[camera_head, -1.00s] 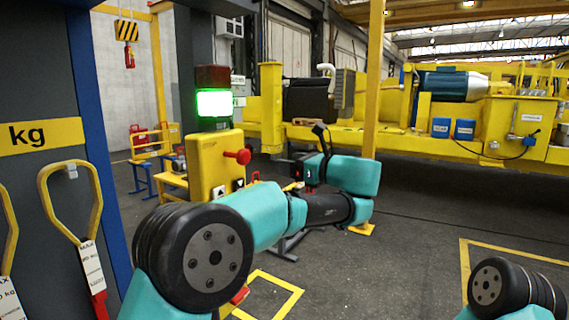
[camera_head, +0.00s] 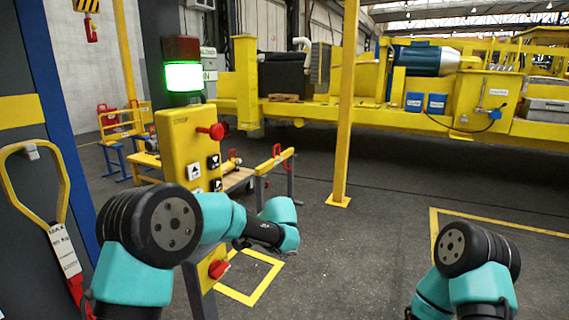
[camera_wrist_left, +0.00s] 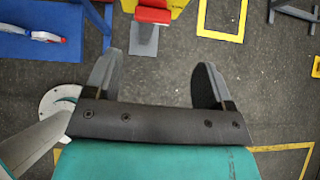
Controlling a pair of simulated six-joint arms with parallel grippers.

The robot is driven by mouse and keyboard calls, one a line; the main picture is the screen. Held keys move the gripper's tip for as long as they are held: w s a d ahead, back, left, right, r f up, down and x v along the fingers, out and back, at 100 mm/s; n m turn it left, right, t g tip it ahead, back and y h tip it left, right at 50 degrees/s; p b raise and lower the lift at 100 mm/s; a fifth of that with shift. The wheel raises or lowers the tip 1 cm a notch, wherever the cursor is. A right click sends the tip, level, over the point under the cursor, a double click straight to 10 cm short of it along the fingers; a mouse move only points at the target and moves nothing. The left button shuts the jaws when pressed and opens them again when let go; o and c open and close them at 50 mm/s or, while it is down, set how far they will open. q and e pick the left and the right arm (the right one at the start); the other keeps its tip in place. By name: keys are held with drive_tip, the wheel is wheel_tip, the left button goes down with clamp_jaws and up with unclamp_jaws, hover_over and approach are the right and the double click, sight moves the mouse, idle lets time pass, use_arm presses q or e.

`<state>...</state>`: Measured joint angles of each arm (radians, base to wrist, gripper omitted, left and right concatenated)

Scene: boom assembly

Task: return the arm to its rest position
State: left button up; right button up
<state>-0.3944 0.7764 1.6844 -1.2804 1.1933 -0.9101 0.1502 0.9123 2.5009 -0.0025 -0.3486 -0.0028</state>
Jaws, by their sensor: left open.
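My left arm (camera_head: 130,250) is bent in front of the yellow control box (camera_head: 185,150), and its wrist end (camera_head: 280,222) is low and right of the box. The left gripper is hidden in the head view. In the left wrist view my left gripper (camera_wrist_left: 157,84) is open, with its two fingers wide apart and only floor between them. My right arm (camera_head: 470,260) shows at the lower right, but its gripper is out of view.
A green lamp (camera_head: 183,76) is lit above the control box, which has a red knob (camera_head: 211,131). A yellow post (camera_head: 346,100) stands mid-view. A yellow rail with red clamps (camera_head: 275,160) stands behind my left arm. The floor between my arms is clear.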

use_arm(q)
drive_tip(key=s+a+f+n+g+h, duration=0.1)
drive_tip(key=s+f+n+g+h, duration=0.15)
drive_tip(key=s+f, duration=0.45)
drive_tip(key=s+a+f+n+g+h, duration=0.1)
drive_tip(key=s+a+f+n+h, duration=0.2)
drive_tip(key=f, duration=0.7)
drive_tip(key=s+f+n+g+h, duration=0.25)
drive_tip(key=s+f, duration=0.35)
drive_tip(key=f, duration=0.3)
drive_tip(key=s+a+f+n+t+h, duration=0.1)
drive_tip(key=s+a+f+n, duration=0.2)
drive_tip(key=s+n, duration=0.5)
drive_tip(key=s+a+f+n+t+h, duration=0.1)
drive_tip(key=s+a+f+n+h, duration=0.1)
drive_tip(key=s+f+n, duration=0.4)
drive_tip(key=s+a+n, duration=0.1)
drive_tip(key=s+n, duration=0.2)
drive_tip(key=s, duration=0.3)
drive_tip(key=shift+a+f+n+h, duration=0.15)
drive_tip(key=shift+a+n+h, duration=0.05)
drive_tip(key=shift+n+h, duration=0.1)
drive_tip(key=shift+c, duration=0.4)
